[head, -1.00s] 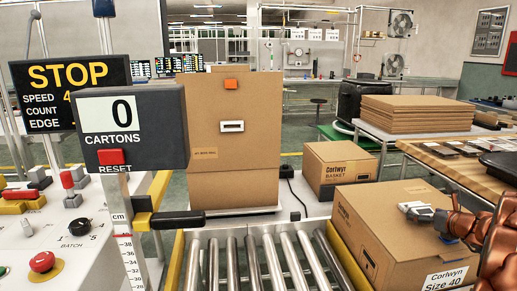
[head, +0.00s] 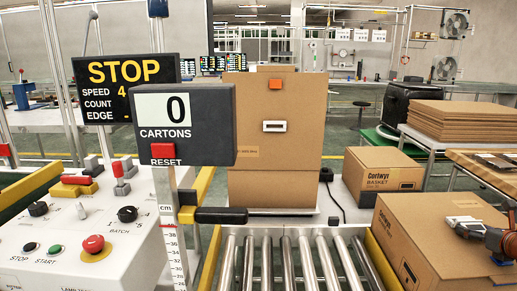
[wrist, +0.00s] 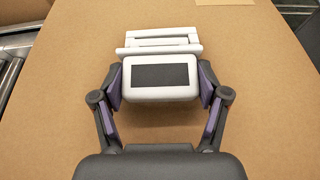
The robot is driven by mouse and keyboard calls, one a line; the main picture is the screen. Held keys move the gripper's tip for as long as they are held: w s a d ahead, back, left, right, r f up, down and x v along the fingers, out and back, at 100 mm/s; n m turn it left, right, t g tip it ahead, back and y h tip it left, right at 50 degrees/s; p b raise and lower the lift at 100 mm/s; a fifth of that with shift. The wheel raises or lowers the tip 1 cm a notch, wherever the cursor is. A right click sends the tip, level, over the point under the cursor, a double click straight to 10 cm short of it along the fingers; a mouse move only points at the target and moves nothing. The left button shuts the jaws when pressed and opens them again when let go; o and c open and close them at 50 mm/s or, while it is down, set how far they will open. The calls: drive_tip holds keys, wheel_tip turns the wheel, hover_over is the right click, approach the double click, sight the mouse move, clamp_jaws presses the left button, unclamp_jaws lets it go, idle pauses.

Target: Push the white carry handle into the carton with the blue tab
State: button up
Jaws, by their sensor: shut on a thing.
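The white carry handle (wrist: 162,40) is between the two fingers of my gripper (wrist: 161,84), which is shut on it. In the wrist view it has a dark panel on its near part, and brown cardboard lies behind it. In the head view the handle (head: 464,221) shows over the top of the front right carton (head: 405,240); whether it touches the cardboard cannot be told. A small blue tab (head: 501,260) shows below my gripper at this carton's right edge. A dark slot shows on the carton's left side. My gripper is partly cut off by the picture's right edge.
A tall carton (head: 278,150) with an orange tab (head: 276,85) and its own white handle (head: 274,126) stands behind the rollers (head: 290,265). A smaller carton (head: 382,170) stands behind mine. The counter display (head: 181,125) and control panel (head: 90,250) are at left.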

sight(475, 228)
drive_tip(key=shift+r+p, duration=2.35)
drive_tip(key=shift+r, duration=0.15)
drive_tip(key=shift+a, duration=0.1)
